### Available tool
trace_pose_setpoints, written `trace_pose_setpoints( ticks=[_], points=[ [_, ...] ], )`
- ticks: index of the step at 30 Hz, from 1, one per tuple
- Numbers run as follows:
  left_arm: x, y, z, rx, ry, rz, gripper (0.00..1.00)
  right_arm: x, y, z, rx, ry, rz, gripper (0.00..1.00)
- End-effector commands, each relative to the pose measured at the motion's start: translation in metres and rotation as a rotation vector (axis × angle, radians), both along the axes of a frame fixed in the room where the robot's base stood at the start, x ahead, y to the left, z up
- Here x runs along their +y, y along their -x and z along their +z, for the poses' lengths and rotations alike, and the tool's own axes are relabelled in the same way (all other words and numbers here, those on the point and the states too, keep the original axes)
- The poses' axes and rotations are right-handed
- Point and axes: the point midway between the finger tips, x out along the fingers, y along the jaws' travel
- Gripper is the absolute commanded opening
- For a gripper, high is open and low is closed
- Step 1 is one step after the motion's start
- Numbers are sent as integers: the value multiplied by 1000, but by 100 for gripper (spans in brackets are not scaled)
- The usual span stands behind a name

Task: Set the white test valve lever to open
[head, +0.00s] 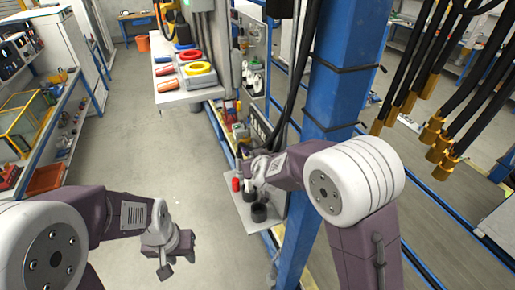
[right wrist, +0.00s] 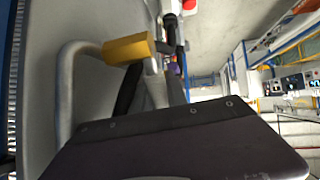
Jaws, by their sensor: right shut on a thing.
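In the right wrist view, the white test valve lever (right wrist: 155,88) is a pale bar, partly hidden by my gripper. My right gripper (right wrist: 152,92) has its dark fingers on both sides of the bar and is shut on it. A yellow block (right wrist: 128,48) sits on a curved white pipe (right wrist: 72,75) just beyond the fingers. In the head view, my right gripper (head: 256,180) is small and partly hidden at the panel beside the blue post. My left gripper (head: 165,262) hangs over bare floor, away from the panel; its jaw opening is unclear.
A red knob (head: 236,184) and a black cylinder (head: 258,213) are close to my right gripper. A blue post (head: 335,85) stands beside my right arm. Hanging cables with brass ends (head: 437,135) are at the right. The floor (head: 130,165) at left is clear.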

Motion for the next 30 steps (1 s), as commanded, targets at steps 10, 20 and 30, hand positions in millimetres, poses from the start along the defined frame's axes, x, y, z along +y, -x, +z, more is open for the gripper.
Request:
trace_pose_setpoints(
  ticks=[10,20,30],
  points=[
    [0,0,4,0,0,0,36,0,0,-3,14,4,1,0],
    [0,0,4,0,0,0,36,0,0,-2,12,3,0,41],
    [0,0,6,0,0,0,36,-1,23,16,8,2,2,41]
  ],
)
